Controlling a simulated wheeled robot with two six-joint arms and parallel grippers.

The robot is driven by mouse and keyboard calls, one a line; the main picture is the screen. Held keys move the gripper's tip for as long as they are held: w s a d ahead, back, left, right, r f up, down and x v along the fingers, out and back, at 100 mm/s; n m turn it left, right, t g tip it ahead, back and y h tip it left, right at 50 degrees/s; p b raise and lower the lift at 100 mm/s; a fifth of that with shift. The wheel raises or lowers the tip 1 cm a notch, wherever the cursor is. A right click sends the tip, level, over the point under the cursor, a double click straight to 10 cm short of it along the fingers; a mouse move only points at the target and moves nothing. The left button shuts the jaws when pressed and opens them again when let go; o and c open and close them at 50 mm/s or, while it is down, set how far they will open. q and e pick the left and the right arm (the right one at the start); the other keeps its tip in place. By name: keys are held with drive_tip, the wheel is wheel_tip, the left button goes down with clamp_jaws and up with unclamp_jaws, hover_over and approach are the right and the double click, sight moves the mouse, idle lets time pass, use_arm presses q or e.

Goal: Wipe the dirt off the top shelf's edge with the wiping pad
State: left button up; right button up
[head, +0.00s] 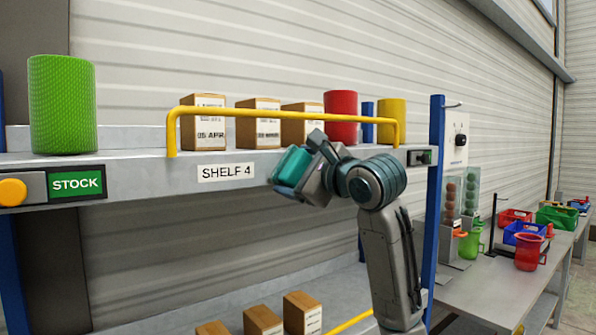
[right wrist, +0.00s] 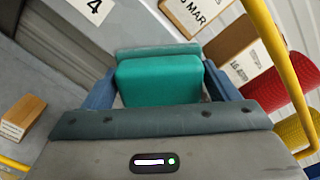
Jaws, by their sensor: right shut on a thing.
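My right gripper (head: 298,178) is shut on a teal wiping pad (head: 292,166). The pad is at the front edge of the top shelf (head: 130,182), just right of the "SHELF 4" label (head: 226,172). In the right wrist view the pad (right wrist: 158,82) sits between the two fingers, facing the shelf edge. I cannot tell whether it touches the edge. No dirt shows clearly on the visible part of the edge; the pad and gripper hide a stretch of it. My left gripper is not in view.
A yellow rail (head: 290,112) runs above the shelf's front. Behind it stand several cardboard boxes (head: 203,121), a red cylinder (head: 341,115) and a yellow one (head: 391,120). A green cylinder (head: 62,104) stands at left. A blue post (head: 432,200) is right of my arm.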

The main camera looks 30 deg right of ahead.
drive_tip(key=shift+d+f+b, duration=0.15)
drive_tip(key=shift+d+b, duration=0.55)
drive_tip(key=shift+d, duration=1.1)
drive_tip(key=shift+w+d+b, duration=0.55)
drive_tip(key=shift+d+b, duration=1.7)
drive_tip(key=shift+d, duration=2.95)
drive_tip(key=a, duration=0.3)
drive_tip(key=a+p, duration=0.1)
drive_tip(key=a, duration=0.3)
drive_tip(key=a+p, duration=0.1)
drive_tip(key=a, duration=0.3)
drive_tip(key=shift+s+r, duration=0.2)
drive_tip(key=shift+s, duration=0.2)
drive_tip(key=shift+s+a+p, duration=0.1)
drive_tip(key=shift+a+p, duration=0.45)
drive_tip(key=shift+a, duration=1.15)
